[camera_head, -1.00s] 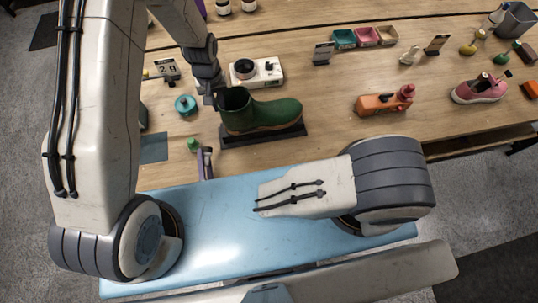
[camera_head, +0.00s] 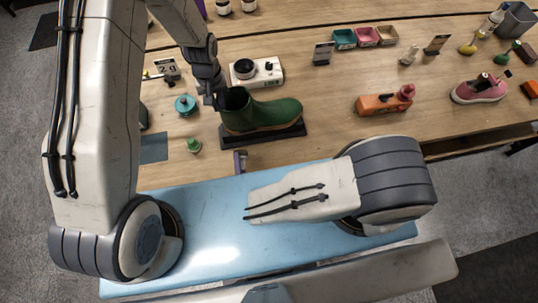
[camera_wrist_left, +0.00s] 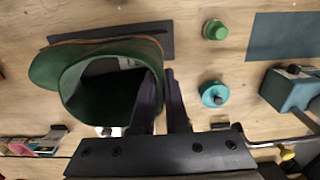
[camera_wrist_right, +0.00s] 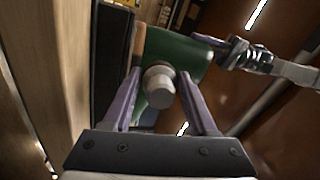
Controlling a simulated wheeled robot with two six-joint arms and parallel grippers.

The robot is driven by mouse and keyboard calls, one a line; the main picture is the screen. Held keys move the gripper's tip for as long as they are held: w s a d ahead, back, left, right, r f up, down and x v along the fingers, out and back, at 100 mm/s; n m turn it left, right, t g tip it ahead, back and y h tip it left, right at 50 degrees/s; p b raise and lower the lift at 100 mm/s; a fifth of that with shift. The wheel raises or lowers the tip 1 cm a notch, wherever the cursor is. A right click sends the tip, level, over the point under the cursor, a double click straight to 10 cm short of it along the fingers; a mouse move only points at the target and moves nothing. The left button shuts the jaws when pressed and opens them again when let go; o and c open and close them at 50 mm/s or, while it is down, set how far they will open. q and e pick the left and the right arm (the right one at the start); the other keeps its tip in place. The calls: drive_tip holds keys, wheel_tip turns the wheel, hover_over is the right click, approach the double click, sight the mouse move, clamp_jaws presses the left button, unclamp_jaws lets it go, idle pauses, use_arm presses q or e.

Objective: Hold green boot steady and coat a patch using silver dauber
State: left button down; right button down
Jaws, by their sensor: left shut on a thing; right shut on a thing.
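The green boot (camera_head: 264,114) stands upright on a black base on the wooden table, toe pointing right. My left gripper (camera_head: 215,99) is shut on the boot's upper rim at the left; in the left wrist view its dark fingers (camera_wrist_left: 163,92) straddle the shaft wall beside the opening (camera_wrist_left: 105,95). My right gripper (camera_head: 240,160) is low in front of the black base. In the right wrist view its purple fingers are shut on the silver dauber (camera_wrist_right: 159,86), and the boot (camera_wrist_right: 180,62) lies beyond it. Whether the dauber touches the boot is unclear.
A small green-topped bottle (camera_head: 193,145) and a teal jar (camera_head: 186,105) stand left of the boot. A white device (camera_head: 257,73) is behind it. An orange item (camera_head: 385,101) and a pink sneaker (camera_head: 480,89) lie to the right, with bare table between.

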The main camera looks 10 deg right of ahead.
use_arm(q)
drive_tip(key=shift+s+a+f, duration=0.1)
drive_tip(key=shift+s+f, duration=0.05)
drive_tip(key=shift+s, duration=0.1)
use_arm(e)
drive_tip(key=s+d, duration=0.2)
drive_tip(key=d, duration=0.7)
drive_tip(key=shift+s+d, duration=0.15)
drive_tip(key=shift+s, duration=0.25)
idle(0.4)
use_arm(q)
drive_tip(key=c, duration=0.8)
unclamp_jaws()
drive_tip(key=shift+w, duration=0.1)
drive_tip(key=shift+c, duration=0.2)
drive_tip(key=shift+w, duration=0.1)
drive_tip(key=shift+r, duration=0.45)
wheel_tip(320, 180, up, 11)
drive_tip(key=shift+r, duration=0.15)
use_arm(e)
drive_tip(key=shift+r, duration=0.1)
